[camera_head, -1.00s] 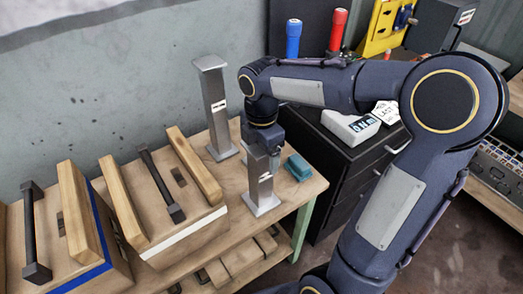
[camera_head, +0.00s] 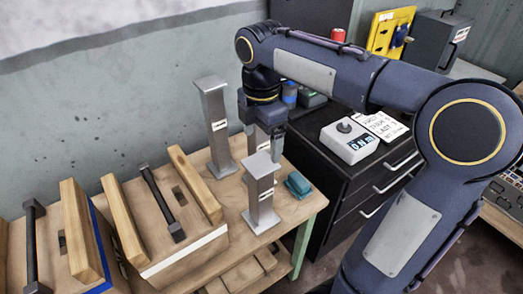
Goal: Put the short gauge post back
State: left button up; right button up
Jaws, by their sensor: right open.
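The short gauge post (camera_head: 262,197), a grey metal column with flared ends and a small label, stands upright on the wooden bench. The taller grey gauge post (camera_head: 216,130) stands upright behind it to the left. My right gripper (camera_head: 264,140) points down just behind and above the short post's top. It looks apart from the post, its jaws open and empty; its fingertips are partly hidden. My left gripper is not in view.
A teal block (camera_head: 298,185) lies right of the short post. Wooden boxes with black handles (camera_head: 165,205) fill the bench's left. A white scale (camera_head: 350,140) with a lit display sits on the black drawer cabinet (camera_head: 360,180). Bare bench (camera_head: 228,190) shows around the posts.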

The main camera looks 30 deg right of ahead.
jog(key=shift+r, duration=0.45)
jog(key=shift+s+r+m, duration=0.1)
jog(key=shift+s+m, duration=0.2)
jog(key=shift+s, duration=0.05)
jog(key=s+a+f+m+t+y, duration=0.2)
jog(key=s+f+m, duration=0.2)
jog(key=s+m, duration=0.4)
jog(key=s+a+f+m+t+y, duration=0.1)
jog(key=s+a+f+m+t, duration=0.1)
jog(key=s+f+m, duration=0.3)
jog(key=shift+s+f+m+t+y, duration=0.35)
jog(key=shift+s+m+t, duration=0.9)
jog(key=shift+m, duration=2.35)
jog(key=shift+s+a+r+g, duration=0.1)
jog(key=shift+s+g, duration=0.3)
jog(key=shift+g, duration=0.05)
jog(key=shift+c, duration=0.4)
